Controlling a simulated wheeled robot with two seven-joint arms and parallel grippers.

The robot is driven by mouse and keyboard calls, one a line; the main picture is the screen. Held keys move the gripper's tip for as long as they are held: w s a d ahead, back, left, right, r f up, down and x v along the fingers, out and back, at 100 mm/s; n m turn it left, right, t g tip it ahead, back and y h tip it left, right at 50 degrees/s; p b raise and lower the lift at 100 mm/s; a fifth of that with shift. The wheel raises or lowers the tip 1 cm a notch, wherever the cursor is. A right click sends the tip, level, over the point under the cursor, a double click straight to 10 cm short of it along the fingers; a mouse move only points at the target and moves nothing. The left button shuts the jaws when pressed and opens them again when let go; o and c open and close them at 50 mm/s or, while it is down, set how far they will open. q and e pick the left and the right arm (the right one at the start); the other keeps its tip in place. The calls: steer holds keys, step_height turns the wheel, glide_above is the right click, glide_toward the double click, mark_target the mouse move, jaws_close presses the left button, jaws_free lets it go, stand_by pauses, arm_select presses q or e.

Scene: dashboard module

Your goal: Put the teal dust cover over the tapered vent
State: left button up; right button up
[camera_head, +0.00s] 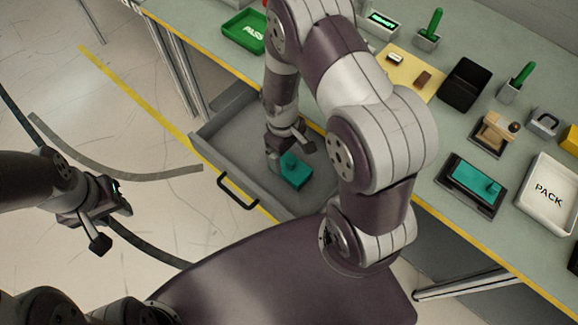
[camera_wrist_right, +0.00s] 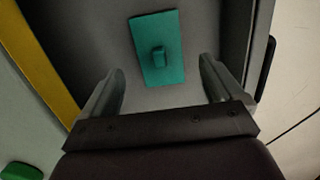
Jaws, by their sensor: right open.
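A flat teal cover with a small raised knob lies in the open grey drawer (camera_head: 228,140), seen in the head view (camera_head: 296,172) and below my gripper in the right wrist view (camera_wrist_right: 172,70). My right gripper (camera_head: 290,152) is open and empty; its two fingers stand apart near the cover, which is not between them. A second teal piece with a knob (camera_head: 474,178) sits in a black tray on the bench. I cannot tell which bench piece is the tapered vent. My left gripper (camera_head: 113,222) is open and empty, left of the drawer over the floor.
The drawer's walls and black handle (camera_head: 238,192) surround my right gripper's space. On the bench stand a white PACK tray (camera_head: 549,190), a green PASS tray (camera_head: 243,32), a wooden piece on a dark base (camera_head: 497,130), a black tray (camera_head: 463,83) and green-handled holders.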

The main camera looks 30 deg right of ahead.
mark_target(290, 162)
steer(key=f, duration=0.6)
steer(key=shift+s+d+f, duration=0.15)
steer(key=shift+s+f, duration=0.1)
steer(key=shift+f, duration=0.05)
steer(key=c, duration=1)
steer(key=shift+r, duration=0.15)
